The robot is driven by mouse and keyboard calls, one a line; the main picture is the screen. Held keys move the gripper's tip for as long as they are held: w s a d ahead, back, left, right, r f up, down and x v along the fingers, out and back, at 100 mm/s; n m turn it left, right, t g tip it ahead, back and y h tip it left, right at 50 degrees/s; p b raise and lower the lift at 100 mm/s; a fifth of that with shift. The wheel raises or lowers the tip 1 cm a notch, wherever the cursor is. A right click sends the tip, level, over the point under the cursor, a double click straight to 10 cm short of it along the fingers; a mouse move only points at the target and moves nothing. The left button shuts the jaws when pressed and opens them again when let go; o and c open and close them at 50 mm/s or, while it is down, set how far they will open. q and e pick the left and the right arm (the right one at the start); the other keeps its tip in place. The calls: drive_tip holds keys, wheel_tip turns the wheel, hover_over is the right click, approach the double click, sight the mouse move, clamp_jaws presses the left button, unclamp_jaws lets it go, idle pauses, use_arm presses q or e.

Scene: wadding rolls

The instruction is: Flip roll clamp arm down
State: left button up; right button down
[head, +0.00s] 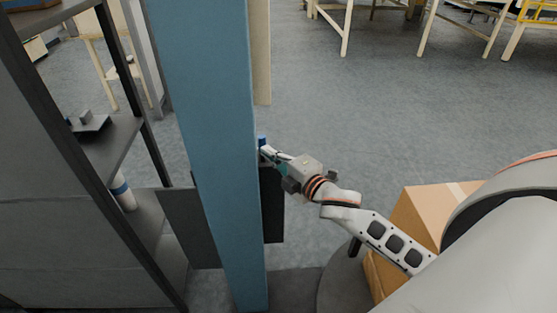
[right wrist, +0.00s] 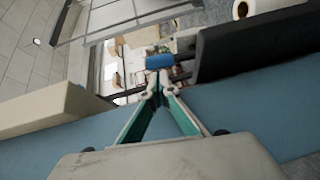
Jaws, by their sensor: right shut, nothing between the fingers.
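My right gripper (head: 267,152) reaches in from the right to the edge of a tall blue post. In the right wrist view its teal-sided fingers (right wrist: 157,85) are shut with nothing between them. A small blue piece (right wrist: 159,61), perhaps the handle of the clamp arm, shows just beyond the fingertips; it also shows in the head view (head: 262,141) at the post's edge. I cannot tell whether the fingertips touch it. Thin dark bars (right wrist: 180,76) run behind the fingertips; the rest of the clamp arm is not clear. My left gripper is not in view.
The blue post (head: 215,150) stands close in front, with a dark panel (head: 274,205) behind its right edge. A dark shelf rack (head: 105,155) is at left, holding a white roll (head: 121,190). A cardboard box (head: 418,212) stands at right. Open floor lies beyond.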

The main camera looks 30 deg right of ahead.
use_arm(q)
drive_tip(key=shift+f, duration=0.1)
use_arm(e)
drive_tip(key=shift+w+a+f, duration=0.1)
drive_tip(key=shift+w+a, duration=0.05)
drive_tip(key=shift+w, duration=0.7)
